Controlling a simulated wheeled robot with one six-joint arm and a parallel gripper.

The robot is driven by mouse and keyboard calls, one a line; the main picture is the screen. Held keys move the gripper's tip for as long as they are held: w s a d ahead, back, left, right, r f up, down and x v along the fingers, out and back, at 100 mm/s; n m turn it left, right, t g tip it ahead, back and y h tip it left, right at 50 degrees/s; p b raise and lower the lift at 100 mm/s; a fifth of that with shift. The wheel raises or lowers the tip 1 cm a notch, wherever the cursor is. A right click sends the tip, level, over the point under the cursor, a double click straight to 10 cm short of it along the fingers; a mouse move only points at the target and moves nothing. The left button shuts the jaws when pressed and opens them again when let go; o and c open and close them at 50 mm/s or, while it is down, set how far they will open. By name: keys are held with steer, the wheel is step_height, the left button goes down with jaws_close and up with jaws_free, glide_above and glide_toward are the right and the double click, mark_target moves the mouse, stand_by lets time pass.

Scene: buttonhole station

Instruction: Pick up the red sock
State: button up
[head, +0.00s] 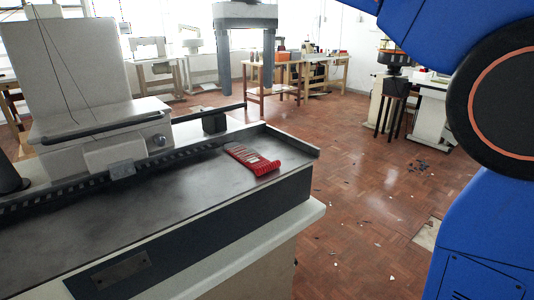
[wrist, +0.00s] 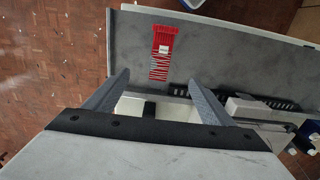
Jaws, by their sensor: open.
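The red sock (head: 253,159) lies flat near the right end of the dark metal machine bed (head: 150,215) in the head view. It has a solid red end and a striped red and pale part. In the wrist view the sock (wrist: 163,52) lies on the grey bed beyond my fingertips, with a small white patch on it. My gripper (wrist: 157,83) is open and empty, its two grey fingers spread apart. The sock is apart from both fingers and lies ahead of the gap between them. The gripper does not show in the head view.
A grey sewing machine (head: 75,75) stands on the left of the bed, with a dark rod along its front. A raised rim (head: 292,140) runs along the bed's right end. Beyond it is parquet floor (head: 375,190) with scattered scraps. Several work tables stand at the back.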

glide_above(249, 156)
steer(key=f, duration=1.1)
steer(key=shift+s+d, duration=0.1)
steer(key=shift+d, duration=0.15)
steer(key=shift+a+f, duration=0.2)
steer(key=shift+f, duration=2.75)
steer(key=shift+c, duration=0.7)
steer(key=c, duration=1)
